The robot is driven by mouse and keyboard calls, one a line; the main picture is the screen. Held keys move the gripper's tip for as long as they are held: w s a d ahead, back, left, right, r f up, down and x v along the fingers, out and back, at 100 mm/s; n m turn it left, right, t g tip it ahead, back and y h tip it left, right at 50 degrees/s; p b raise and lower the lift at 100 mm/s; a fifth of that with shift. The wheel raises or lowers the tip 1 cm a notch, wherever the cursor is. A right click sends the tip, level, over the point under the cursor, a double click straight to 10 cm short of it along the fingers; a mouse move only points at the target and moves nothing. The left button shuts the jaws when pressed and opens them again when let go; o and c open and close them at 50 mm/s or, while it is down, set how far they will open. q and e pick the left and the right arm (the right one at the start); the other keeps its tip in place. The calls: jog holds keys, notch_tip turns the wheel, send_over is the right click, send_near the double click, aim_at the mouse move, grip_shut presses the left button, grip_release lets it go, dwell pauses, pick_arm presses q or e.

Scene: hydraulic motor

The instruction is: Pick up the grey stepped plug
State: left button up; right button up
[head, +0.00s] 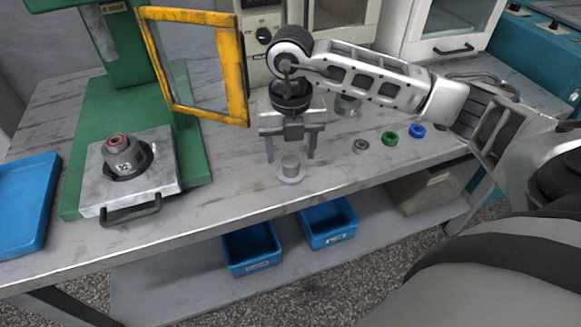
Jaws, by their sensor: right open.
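The grey stepped plug (290,168) stands upright on the grey bench, with a wide flat base and a narrower top. My right gripper (291,158) points down just behind and above it, its two fingers apart on either side. The gripper is open and empty. I cannot tell whether the fingers touch the bench. My left gripper does not show.
A small grey ring (360,146), a green ring (390,139) and a blue ring (417,131) lie to the right. A green press (75,192) with a yellow-framed guard (238,75) stands left. Blue bins (252,248) sit on the lower shelf. Bare bench (235,185) lies left of the plug.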

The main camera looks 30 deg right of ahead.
aim_at(290, 161)
jog(key=shift+f, duration=2)
jog(key=c, duration=0.9)
jog(key=shift+w+r, duration=0.1)
jog(key=shift+c, duration=0.5)
jog(key=shift+r, duration=0.15)
